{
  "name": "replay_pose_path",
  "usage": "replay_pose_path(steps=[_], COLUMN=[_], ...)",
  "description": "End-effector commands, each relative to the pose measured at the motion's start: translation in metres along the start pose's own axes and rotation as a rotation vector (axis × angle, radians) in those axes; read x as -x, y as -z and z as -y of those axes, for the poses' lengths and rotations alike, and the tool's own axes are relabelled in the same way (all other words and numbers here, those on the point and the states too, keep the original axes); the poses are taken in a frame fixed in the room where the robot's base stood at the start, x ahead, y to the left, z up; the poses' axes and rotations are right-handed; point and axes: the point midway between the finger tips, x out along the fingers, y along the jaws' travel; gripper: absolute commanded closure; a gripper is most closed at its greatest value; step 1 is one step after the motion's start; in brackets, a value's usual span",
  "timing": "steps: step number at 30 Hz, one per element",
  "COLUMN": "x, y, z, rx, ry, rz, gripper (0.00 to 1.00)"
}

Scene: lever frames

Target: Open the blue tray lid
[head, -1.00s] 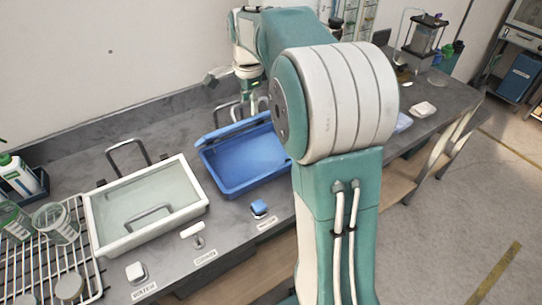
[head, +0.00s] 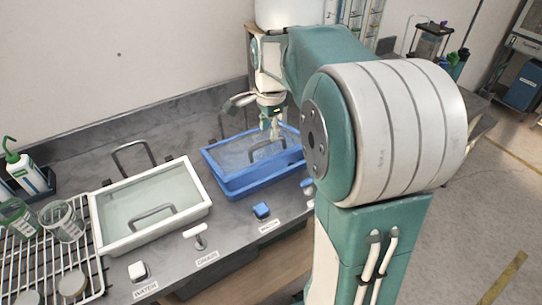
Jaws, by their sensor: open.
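The blue tray (head: 242,190) stands on the bench, in the middle of the head view. Its blue-framed lid (head: 228,173) has a clear panel and lies over the tray; whether it is fully seated I cannot tell. A grey handle (head: 268,146) stands on the lid. My gripper (head: 270,130) is open, pointing down, just above or beside this handle; contact cannot be made out. The right end of the tray and lid is hidden behind my arm.
A white tray (head: 97,228) with a similar handle stands to the left. A white knob (head: 199,236) and a blue knob (head: 261,210) sit along the front edge. A wire rack (head: 25,255) with beakers is at far left. The wall is close behind.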

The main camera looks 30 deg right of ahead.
Motion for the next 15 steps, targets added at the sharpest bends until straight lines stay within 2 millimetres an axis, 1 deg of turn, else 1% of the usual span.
replay_pose_path(steps=[1,8,10,15], x=[0.009,0.049,0.033,0.004], y=[0.000,0.000,0.000,0.001], z=[0.000,0.000,0.000,0.001], rx=[0.000,0.000,0.001,0.006], ry=[0.003,0.004,0.007,0.040], rz=[-0.001,-0.002,0.004,0.008], gripper=[0.50,0.50,0.50,0.50])
